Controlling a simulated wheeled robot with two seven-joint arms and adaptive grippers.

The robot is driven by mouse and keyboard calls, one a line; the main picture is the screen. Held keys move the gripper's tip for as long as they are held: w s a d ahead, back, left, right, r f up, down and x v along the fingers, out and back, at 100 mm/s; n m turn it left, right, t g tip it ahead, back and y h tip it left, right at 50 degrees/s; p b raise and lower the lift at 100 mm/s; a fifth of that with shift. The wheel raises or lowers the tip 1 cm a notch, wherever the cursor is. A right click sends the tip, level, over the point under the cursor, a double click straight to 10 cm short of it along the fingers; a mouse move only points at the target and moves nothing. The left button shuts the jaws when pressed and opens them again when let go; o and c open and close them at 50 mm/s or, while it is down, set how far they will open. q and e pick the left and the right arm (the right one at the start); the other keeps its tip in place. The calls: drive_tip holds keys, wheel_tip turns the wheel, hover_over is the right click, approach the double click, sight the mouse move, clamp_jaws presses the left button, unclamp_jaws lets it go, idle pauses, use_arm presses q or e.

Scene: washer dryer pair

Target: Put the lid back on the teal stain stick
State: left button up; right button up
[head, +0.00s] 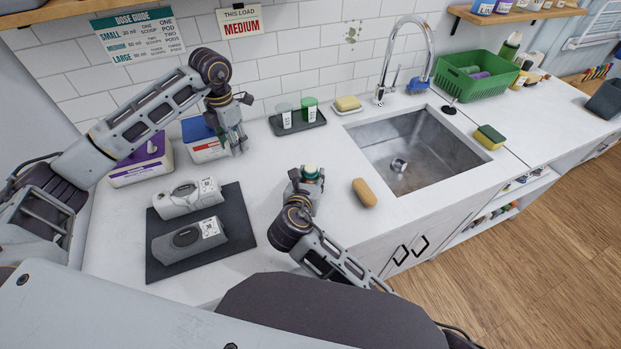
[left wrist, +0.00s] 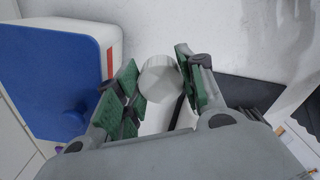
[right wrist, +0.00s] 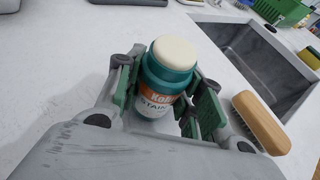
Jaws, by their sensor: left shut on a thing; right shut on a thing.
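The teal stain stick (right wrist: 168,82) stands upright with its cream top bare, as the right wrist view shows. My right gripper (head: 306,178) is shut around its body, at the counter left of the sink; the stick's top also shows in the head view (head: 311,171). My left gripper (head: 238,148) is shut on a pale grey-white round piece (left wrist: 160,78), which looks like the lid. It is above the counter beside the blue-lidded box, to the left of and behind the stick. The lid is hard to make out in the head view.
A wooden brush (head: 364,192) lies right of the stick, before the sink (head: 418,155). The blue-lidded box (head: 205,150) is close to my left gripper. A dark mat (head: 240,222) with two grey devices lies left.

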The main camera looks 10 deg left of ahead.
drive_tip(key=shift+r+p, duration=0.3)
drive_tip(key=shift+r, duration=4.75)
drive_tip(key=o, duration=0.4)
clamp_jaws()
drive_tip(key=shift+d, duration=0.1)
